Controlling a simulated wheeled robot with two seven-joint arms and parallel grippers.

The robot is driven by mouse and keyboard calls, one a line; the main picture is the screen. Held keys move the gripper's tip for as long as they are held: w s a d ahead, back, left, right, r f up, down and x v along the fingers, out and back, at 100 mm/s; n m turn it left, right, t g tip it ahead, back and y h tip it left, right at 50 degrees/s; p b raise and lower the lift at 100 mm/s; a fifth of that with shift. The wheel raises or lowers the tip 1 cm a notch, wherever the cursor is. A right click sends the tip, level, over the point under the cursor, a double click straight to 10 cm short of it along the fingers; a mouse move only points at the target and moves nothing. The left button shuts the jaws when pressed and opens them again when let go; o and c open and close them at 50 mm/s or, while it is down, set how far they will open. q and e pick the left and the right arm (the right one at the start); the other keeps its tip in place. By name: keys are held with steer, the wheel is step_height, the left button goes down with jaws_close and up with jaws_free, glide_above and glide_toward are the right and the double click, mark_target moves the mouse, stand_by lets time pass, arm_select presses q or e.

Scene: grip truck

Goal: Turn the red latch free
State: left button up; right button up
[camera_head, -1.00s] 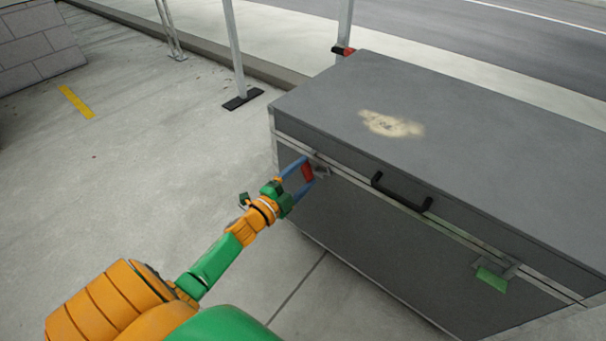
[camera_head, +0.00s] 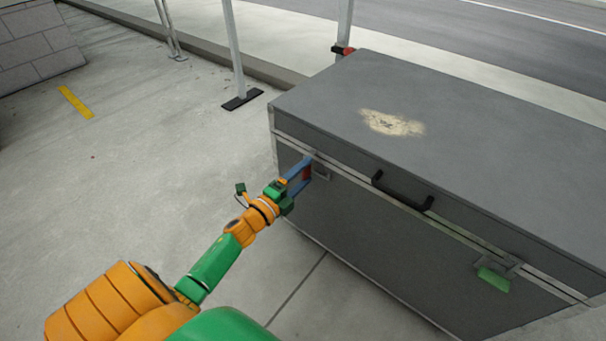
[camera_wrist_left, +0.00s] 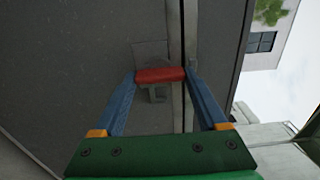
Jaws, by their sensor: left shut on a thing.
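The red latch (camera_head: 306,174) is on the front of a large grey case (camera_head: 440,110), near its left end and just below the lid seam. My left gripper (camera_head: 304,172) is shut on the red latch, with one blue finger at each end of it. In the left wrist view the red latch (camera_wrist_left: 160,75) spans between the two blue fingertips of my left gripper (camera_wrist_left: 160,77), with its grey metal mount behind it. In the head view the fingers partly hide the latch. My right gripper is not in view.
A green latch (camera_head: 493,279) is on the case front at the right. A black handle (camera_head: 402,192) sticks out between the latches. A grey post with a black foot (camera_head: 242,99) stands behind the case's left end.

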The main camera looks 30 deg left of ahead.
arm_select(q)
steer(key=o, duration=1.3)
steer(key=s+p, duration=0.1)
steer(key=s, duration=0.6)
steer(key=shift+a+p, duration=0.25)
steer(key=shift+p, duration=0.05)
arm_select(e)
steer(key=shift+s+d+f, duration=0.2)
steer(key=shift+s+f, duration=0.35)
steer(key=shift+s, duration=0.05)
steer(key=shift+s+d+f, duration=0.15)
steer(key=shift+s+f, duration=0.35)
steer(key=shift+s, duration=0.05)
